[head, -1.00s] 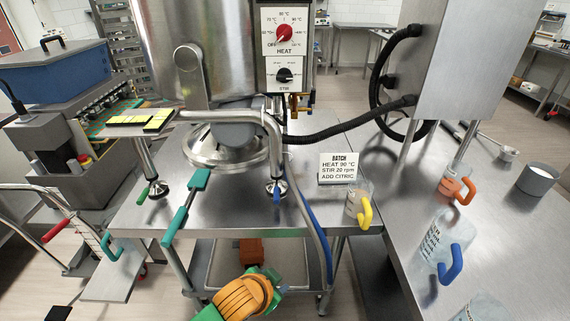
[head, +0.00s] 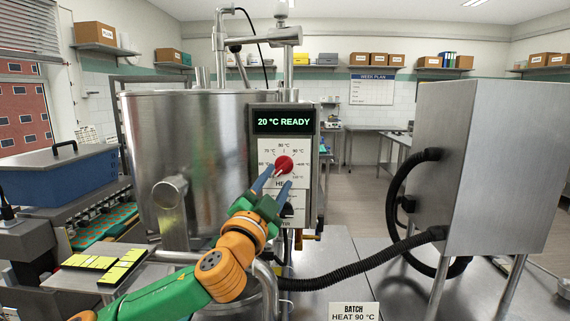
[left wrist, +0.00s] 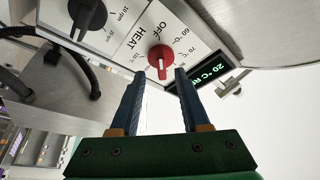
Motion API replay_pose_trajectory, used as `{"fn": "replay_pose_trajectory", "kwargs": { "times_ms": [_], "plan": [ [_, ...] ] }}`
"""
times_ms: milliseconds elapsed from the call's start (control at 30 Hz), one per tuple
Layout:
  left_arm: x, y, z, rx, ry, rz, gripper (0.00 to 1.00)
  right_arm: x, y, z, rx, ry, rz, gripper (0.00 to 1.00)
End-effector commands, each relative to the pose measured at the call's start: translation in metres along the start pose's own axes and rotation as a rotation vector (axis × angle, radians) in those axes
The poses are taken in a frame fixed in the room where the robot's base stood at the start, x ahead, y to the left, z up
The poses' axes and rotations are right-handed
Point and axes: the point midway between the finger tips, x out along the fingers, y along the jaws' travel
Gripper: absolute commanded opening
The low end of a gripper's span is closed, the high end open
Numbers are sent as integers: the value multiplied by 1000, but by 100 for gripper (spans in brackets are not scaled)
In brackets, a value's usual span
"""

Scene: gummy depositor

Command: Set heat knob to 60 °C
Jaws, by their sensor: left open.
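The red heat knob (head: 284,164) sits on the white dial plate of the control panel. It also shows in the left wrist view (left wrist: 160,58), with a pale pointer mark. In the head view the pointer leans to the lower left; the OFF mark there is covered by my gripper. My left gripper (head: 275,180) is open just in front of the knob. In the left wrist view its two blue fingers (left wrist: 160,74) point at the knob, one to each side; I cannot tell whether they touch it. The display (head: 284,122) reads 20 °C READY. My right gripper is not in view.
The black stir knob (left wrist: 89,14) is below the heat dial. The steel kettle (head: 190,140) stands left of the panel, a steel cabinet (head: 490,170) with black hoses to the right.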

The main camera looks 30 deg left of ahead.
Motion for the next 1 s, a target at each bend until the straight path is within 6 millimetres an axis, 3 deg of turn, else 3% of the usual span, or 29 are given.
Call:
{"fn": "replay_pose_trajectory", "kwargs": {
  "times_ms": [33, 200, 467, 633, 667, 1000],
  "plan": [
    [12, -6, -5, -2, -3, 1, 46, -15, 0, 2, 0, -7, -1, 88],
    [33, -2, -2, 0, -1, 1, 46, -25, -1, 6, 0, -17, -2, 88],
    [35, 1, 0, 2, -1, 1, 46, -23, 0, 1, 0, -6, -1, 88],
    [35, 1, 0, 2, -1, 1, 3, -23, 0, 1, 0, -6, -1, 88],
    [35, 1, 0, 2, -1, 1, 0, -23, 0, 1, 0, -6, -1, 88],
    [35, -1, -1, 19, 0, 9, 0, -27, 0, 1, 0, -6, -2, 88]
  ]
}}
